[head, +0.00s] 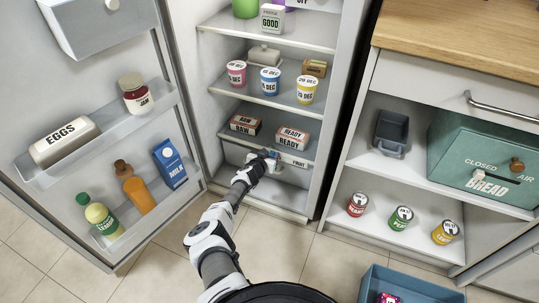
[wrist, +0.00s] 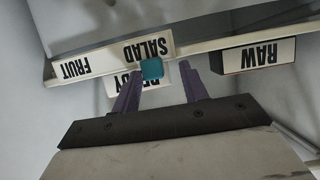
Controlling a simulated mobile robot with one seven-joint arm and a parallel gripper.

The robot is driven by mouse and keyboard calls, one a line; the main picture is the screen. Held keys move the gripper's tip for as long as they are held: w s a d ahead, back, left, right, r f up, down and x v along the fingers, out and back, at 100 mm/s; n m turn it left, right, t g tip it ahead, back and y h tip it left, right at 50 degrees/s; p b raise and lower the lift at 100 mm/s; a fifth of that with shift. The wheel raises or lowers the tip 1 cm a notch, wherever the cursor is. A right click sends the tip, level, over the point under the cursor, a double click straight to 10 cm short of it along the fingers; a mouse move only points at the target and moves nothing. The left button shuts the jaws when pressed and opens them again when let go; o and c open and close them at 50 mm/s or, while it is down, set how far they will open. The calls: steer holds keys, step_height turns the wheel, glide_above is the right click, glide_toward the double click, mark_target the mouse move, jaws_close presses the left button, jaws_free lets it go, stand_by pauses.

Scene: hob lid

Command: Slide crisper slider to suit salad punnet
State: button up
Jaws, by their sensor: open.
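The crisper slider (wrist: 151,68) is a small teal block on a pale strip under the lowest fridge shelf. The strip's label (wrist: 98,62) reads FRUIT and SALAD, upside down in the wrist view. The slider overlaps the lower edge of the SALAD word. My gripper (wrist: 159,78) is open, with its purple fingers on either side of the slider in the picture, the left finger nearer. I cannot tell whether they touch it. In the head view my gripper (head: 269,156) reaches the front of the crisper area and partly hides the strip. I cannot identify a salad punnet.
RAW (head: 245,124) and READY (head: 292,137) packs sit on the shelf just above. The open fridge door (head: 60,130) with bottles and eggs is at left. A cabinet with cans stands at right. A blue crate (head: 420,287) is on the floor at lower right.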

steer(key=shift+s+a+r+p, duration=0.1)
steer(key=shift+s+r+p, duration=0.15)
steer(key=shift+s+p, duration=0.2)
steer(key=p+v, duration=0.7)
steer(key=v, duration=0.5)
steer(key=shift+s, duration=0.4)
steer(key=shift+a, duration=0.1)
steer(key=shift+r, duration=0.2)
